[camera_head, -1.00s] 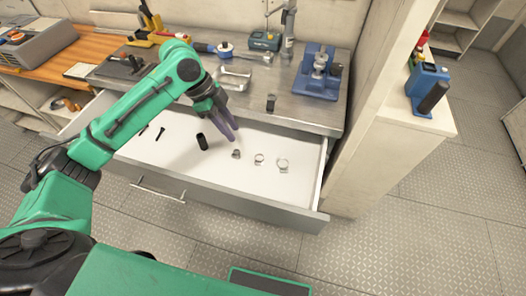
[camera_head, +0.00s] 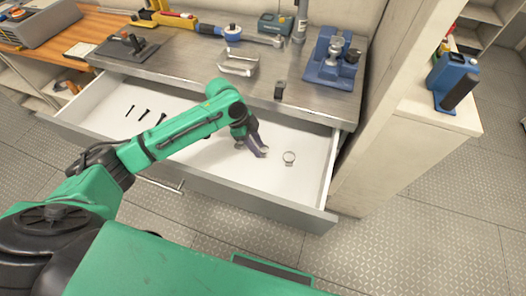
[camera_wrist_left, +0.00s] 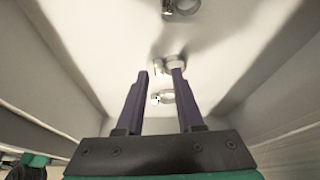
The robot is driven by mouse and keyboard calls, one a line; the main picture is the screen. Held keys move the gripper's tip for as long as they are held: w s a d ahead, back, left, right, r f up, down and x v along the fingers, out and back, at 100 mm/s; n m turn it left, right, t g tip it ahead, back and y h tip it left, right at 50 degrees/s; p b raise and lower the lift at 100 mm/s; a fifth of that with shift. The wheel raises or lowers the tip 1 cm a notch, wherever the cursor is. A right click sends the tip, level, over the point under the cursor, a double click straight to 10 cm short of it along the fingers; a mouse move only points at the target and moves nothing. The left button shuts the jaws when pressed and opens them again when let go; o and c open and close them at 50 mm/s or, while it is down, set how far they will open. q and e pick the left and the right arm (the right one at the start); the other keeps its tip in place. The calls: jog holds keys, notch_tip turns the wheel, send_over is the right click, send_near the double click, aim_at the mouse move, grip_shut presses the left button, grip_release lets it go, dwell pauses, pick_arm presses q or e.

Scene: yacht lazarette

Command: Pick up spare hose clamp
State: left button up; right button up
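A silver ring-shaped hose clamp (camera_head: 289,157) lies on the white floor of the open drawer, to the right of my left gripper (camera_head: 262,152). The left gripper reaches down into the drawer with its purple fingers low over the floor. In the left wrist view the fingers (camera_wrist_left: 160,70) are apart. One clamp (camera_wrist_left: 163,98) shows in the gap between them, another (camera_wrist_left: 174,62) is by the right fingertip, and a third (camera_wrist_left: 184,6) is at the top edge. Contact with a finger cannot be told. My right gripper is not in view.
The drawer (camera_head: 305,208) has raised walls around the gripper. Several dark bolts (camera_head: 145,114) lie at its left. The metal bench top above holds a blue vise-like tool (camera_head: 333,62), a metal bracket (camera_head: 238,63) and a small black item (camera_head: 280,90).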

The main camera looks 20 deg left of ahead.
pick_arm(q)
jog(key=shift+x, duration=1.1)
grip_shut()
